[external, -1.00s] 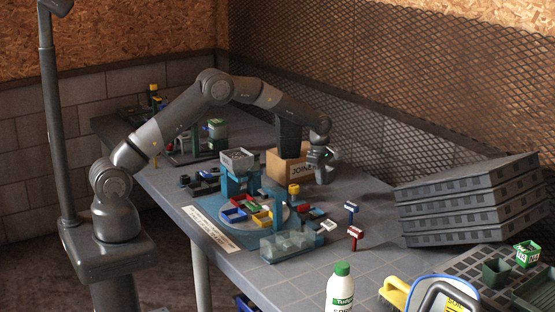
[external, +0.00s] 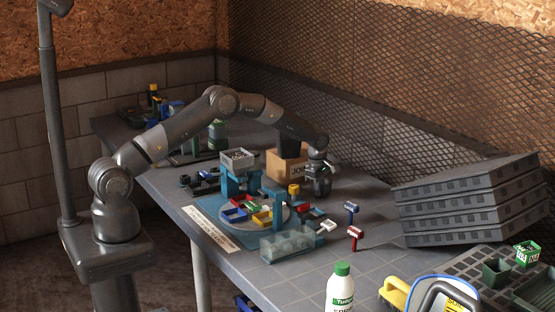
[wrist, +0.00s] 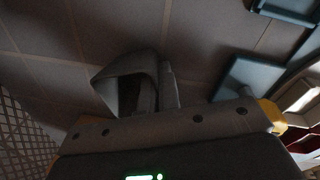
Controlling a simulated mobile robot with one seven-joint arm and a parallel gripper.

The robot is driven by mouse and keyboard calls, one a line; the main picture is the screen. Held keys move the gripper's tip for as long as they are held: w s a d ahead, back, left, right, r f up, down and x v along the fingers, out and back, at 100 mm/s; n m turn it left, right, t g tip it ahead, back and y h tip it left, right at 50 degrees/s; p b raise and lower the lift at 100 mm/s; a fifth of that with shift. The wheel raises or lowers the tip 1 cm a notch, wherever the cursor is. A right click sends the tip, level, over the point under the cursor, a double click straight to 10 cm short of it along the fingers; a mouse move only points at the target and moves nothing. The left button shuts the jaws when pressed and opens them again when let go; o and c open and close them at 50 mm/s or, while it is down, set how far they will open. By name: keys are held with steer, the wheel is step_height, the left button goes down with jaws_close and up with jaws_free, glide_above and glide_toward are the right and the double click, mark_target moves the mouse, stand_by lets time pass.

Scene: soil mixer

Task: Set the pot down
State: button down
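My gripper (external: 319,190) points down low over the table, in front of the cardboard box (external: 284,165) and right of the yellow-topped block. In the wrist view, dark grey finger-like shapes (wrist: 137,85) stick out from the gripper body, close together with a dark hollow between them. A dark green square pot (external: 495,273) stands in the tray at the lower right in the external view, far from my gripper.
Left of my gripper is a blue mixer stand with a grey hopper (external: 238,160) and a round plate of coloured trays (external: 255,215). Red and blue tools (external: 354,236) stand to its right. Stacked grey trays (external: 465,200) lie further right.

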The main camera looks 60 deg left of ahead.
steer(key=shift+f, duration=0.15)
steer(key=c, duration=1.7)
jaws_free()
steer(key=s+r+m+t, duration=0.1)
steer(key=s+r+m, duration=0.3)
steer(key=r, duration=1)
steer(key=s+r+m, duration=0.2)
steer(key=s+r, duration=0.5)
steer(key=r, duration=0.6)
steer(key=s+r+m+t, duration=0.1)
steer(key=s+r+m, duration=0.65)
steer(key=s, duration=0.65)
steer(key=s+m, duration=0.3)
steer(key=s, duration=0.6)
steer(key=s+m+t, duration=0.1)
steer(key=s+m, duration=0.2)
steer(key=s, duration=0.6)
steer(key=s+a+f+m+t, duration=0.1)
steer(key=s+m, duration=0.2)
steer(key=s, duration=0.6)
steer(key=shift+s, duration=0.3)
